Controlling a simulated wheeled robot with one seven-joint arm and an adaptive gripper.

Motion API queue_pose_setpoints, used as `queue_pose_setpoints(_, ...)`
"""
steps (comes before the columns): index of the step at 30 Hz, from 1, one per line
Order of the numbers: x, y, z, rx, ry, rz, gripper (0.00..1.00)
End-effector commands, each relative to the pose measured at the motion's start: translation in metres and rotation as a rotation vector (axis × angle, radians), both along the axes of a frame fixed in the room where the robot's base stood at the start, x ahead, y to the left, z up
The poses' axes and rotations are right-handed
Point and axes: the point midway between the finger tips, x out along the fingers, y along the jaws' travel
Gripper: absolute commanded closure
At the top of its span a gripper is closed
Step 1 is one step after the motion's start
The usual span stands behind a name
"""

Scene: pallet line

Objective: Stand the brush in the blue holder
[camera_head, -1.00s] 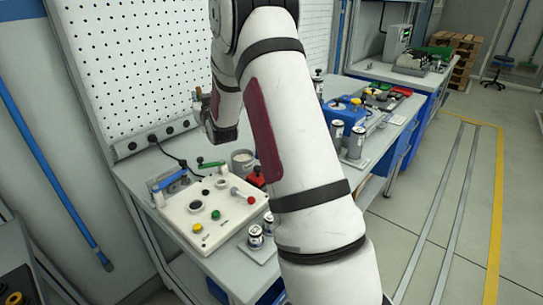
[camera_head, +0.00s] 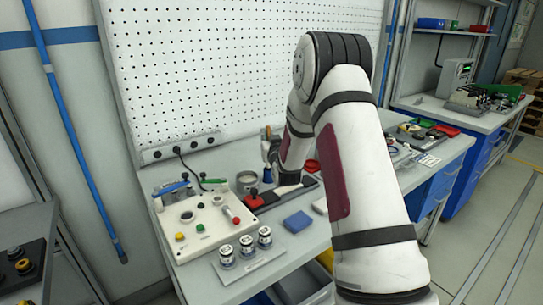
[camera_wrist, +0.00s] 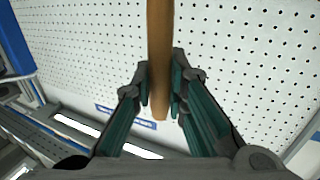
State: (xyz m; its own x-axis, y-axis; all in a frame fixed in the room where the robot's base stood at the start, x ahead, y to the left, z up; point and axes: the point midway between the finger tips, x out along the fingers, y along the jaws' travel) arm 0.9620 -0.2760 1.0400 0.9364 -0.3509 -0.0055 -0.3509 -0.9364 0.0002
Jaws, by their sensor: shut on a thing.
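My gripper (camera_wrist: 160,85) is shut on the brown wooden handle of the brush (camera_wrist: 159,55) in the wrist view. The rest of the brush is out of that view. In the head view my gripper (camera_head: 270,147) is above the back of the bench, partly hidden by my arm. A small blue upright thing, likely the blue holder (camera_head: 267,175), stands below it on the bench. I cannot tell whether they touch.
A grey cup (camera_head: 246,182) stands left of the blue thing. A white control box (camera_head: 205,222) with knobs and levers is at the bench's left. Several small cans stand on a plate (camera_head: 250,264) in front. A blue block (camera_head: 298,221) lies to the right. The pegboard (camera_head: 240,70) rises behind.

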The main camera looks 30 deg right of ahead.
Motion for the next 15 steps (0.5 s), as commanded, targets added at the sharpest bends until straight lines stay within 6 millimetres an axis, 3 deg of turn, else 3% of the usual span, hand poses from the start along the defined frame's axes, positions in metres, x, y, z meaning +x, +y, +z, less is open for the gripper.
queue_pose_setpoints(15,0.000,0.000,-0.049,0.000,-0.001,0.000,1.00)
